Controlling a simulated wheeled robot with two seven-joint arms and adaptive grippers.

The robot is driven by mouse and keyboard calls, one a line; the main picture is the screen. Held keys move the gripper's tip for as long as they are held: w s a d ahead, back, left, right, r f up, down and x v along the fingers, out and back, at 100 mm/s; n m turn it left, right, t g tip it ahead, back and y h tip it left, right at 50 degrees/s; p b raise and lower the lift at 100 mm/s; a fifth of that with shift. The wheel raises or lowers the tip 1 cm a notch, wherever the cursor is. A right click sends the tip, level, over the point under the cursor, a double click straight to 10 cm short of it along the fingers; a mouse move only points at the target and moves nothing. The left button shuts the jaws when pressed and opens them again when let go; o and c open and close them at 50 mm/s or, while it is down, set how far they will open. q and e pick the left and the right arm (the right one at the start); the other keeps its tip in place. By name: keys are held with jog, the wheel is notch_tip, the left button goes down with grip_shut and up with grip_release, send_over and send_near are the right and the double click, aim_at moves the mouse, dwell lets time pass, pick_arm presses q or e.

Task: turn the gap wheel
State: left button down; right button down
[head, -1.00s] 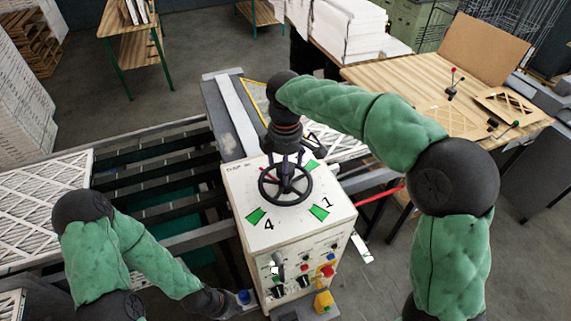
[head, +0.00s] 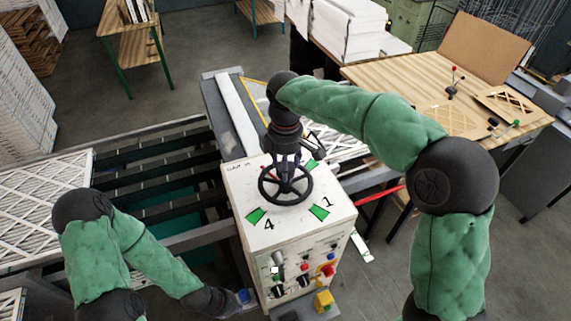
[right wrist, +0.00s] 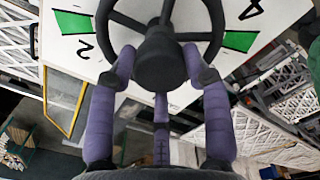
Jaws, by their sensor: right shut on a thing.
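The gap wheel is a black spoked handwheel (head: 285,185) on the sloped white top of a control box (head: 262,228) with green marks and numbers. My right gripper (head: 286,165) reaches down from above onto the wheel's middle. In the right wrist view its purple fingers (right wrist: 160,82) close around the black hub (right wrist: 162,60), with the rim and spokes beyond.
Knobs and buttons, including a red one (head: 327,271), cover the box's front. A yellow part (head: 323,300) sits below them. A conveyor with dark bars (head: 160,165) lies left, holding a lattice-faced filter (head: 40,205). A wooden table (head: 440,90) stands back right.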

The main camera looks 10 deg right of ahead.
jog(key=m, duration=0.3)
jog(key=shift+f+m, duration=0.15)
jog(key=shift+m, duration=0.25)
jog(key=m, duration=0.4)
jog(key=shift+s+m, duration=0.1)
jog(key=shift+m, duration=0.2)
jog(key=m, duration=0.4)
jog(key=shift+f, duration=0.1)
jog(key=shift+m+b, duration=0.3)
jog(key=shift+m, duration=1.8)
jog(key=c, duration=0.6)
grip_release()
jog(key=shift+o, duration=0.2)
jog(key=shift+r, duration=0.2)
